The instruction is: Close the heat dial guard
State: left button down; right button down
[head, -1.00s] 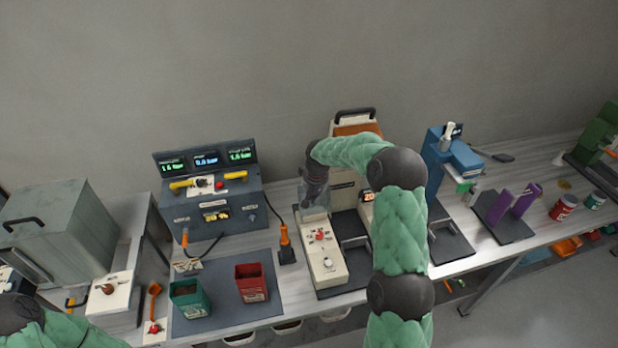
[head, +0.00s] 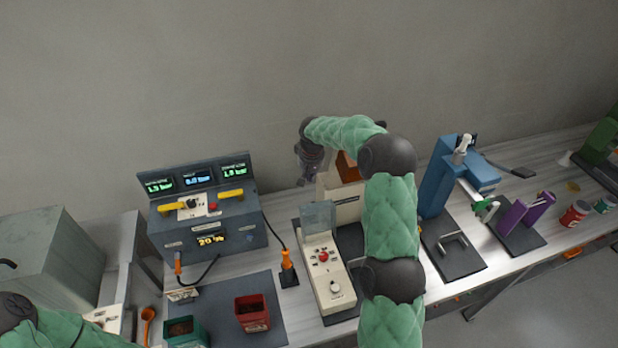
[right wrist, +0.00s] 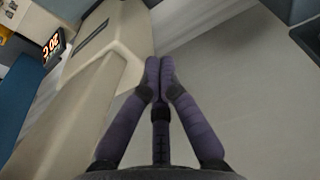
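The heat dial guard (head: 318,216) is a clear, greyish pane. It stands raised at the back end of a cream control panel (head: 327,272) with a red knob and a pale dial. The dial's top is uncovered. My right gripper (head: 308,177) is above and behind the guard, partly hidden by its own wrist, and appears apart from it. In the right wrist view its two purple fingers (right wrist: 160,72) meet at the tips with nothing between them. My left arm shows at the lower left, but its gripper is out of view.
A dark console (head: 207,222) with yellow handles stands left of the panel. An orange-handled tool (head: 287,265) stands between them. A red tin (head: 252,313) and a green tin (head: 184,331) are in front. A blue machine (head: 440,180) stands to the right.

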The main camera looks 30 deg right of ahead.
notch_tip(320, 180, down, 8)
jog(key=w+p, duration=0.1)
jog(key=w, duration=0.1)
jog(key=s, duration=0.1)
jog(key=s+p, duration=0.1)
jog(key=s, duration=0.2)
jog(key=shift+s+a+r+p, duration=0.15)
jog(key=shift+a+r+p, duration=0.05)
jog(key=shift+a+p, duration=0.1)
